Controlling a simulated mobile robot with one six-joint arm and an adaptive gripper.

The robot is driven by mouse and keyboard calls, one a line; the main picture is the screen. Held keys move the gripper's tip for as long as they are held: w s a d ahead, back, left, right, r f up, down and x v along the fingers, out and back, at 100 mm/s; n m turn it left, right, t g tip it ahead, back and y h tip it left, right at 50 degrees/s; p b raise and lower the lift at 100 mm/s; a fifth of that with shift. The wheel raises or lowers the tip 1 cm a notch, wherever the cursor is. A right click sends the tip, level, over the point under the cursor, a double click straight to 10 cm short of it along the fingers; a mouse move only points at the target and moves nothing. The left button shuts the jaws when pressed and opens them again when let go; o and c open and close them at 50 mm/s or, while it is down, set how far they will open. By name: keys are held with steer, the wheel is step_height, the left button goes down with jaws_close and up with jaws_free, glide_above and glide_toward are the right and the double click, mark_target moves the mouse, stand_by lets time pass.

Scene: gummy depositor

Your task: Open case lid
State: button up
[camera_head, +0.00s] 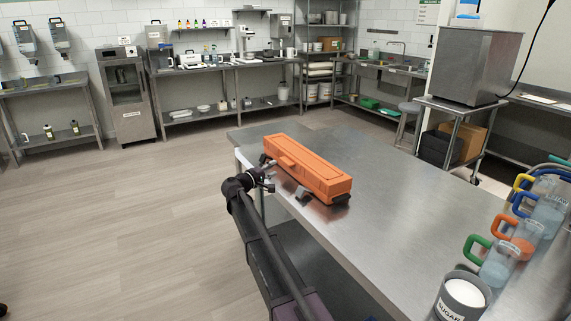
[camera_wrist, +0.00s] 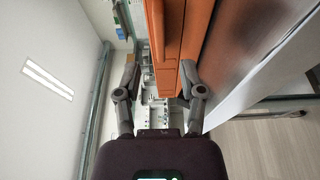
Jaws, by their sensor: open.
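The orange case (camera_head: 305,168) lies long and closed on the steel table (camera_head: 390,190), near its left edge. Its lid is down, with a raised part on the side facing my arm. My gripper (camera_head: 266,172) is at the case's near left side, by the table edge. I cannot tell whether a finger touches the case.
Measuring jugs with coloured handles (camera_head: 500,262) and a sugar container (camera_head: 463,296) stand at the table's right front. A steel box on a cart (camera_head: 474,65) is behind to the right. The middle of the table is clear.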

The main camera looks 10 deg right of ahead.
mark_target(284, 163)
steer(key=shift+x, duration=3.6)
jaws_close()
